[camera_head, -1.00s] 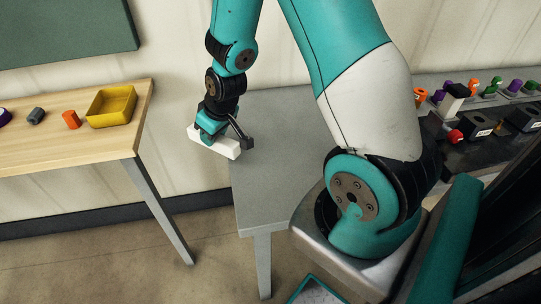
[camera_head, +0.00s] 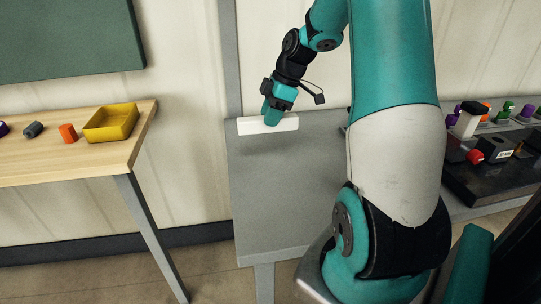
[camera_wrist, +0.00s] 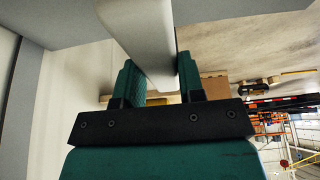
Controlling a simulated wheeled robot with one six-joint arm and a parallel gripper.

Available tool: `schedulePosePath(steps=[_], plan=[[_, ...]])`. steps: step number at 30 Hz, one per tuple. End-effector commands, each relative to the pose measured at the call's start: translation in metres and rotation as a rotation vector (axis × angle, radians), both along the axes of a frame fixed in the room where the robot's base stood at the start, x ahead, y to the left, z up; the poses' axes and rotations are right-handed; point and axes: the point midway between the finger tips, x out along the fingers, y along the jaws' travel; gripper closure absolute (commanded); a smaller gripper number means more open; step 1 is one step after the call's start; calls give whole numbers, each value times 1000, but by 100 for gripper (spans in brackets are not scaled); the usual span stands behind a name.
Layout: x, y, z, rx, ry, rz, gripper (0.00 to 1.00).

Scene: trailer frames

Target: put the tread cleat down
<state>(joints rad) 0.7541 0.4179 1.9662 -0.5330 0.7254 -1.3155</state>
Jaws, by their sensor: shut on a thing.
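The tread cleat, which I take to be the long white block (camera_head: 254,125), shows in the head view over the far left part of the grey table (camera_head: 262,200). My gripper (camera_head: 271,117) is shut on it from above, with its ends sticking out to both sides. In the wrist view the block (camera_wrist: 140,40) runs between the two teal fingers (camera_wrist: 162,82). Whether its underside touches the table I cannot tell; a soft shadow lies on the table below it.
A wooden table (camera_head: 60,168) at left holds a yellow bin (camera_head: 111,123), an orange piece (camera_head: 68,133) and a grey piece (camera_head: 33,129). At right a dark rack (camera_head: 490,175) holds several coloured pieces. The grey table's middle and front are clear.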

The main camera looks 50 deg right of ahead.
Motion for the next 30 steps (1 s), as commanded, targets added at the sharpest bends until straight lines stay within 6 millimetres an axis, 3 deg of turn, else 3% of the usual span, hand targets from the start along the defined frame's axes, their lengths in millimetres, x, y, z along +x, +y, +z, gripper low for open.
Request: schedulePosePath(steps=[1,6,14,19,30], plan=[[0,1,-17,4,4,1,97],[0,1,-51,1,2,0,97],[0,1,-72,1,1,-1,97],[0,1,-99,2,3,-2,97],[0,0,-108,-1,-1,-2,97]])
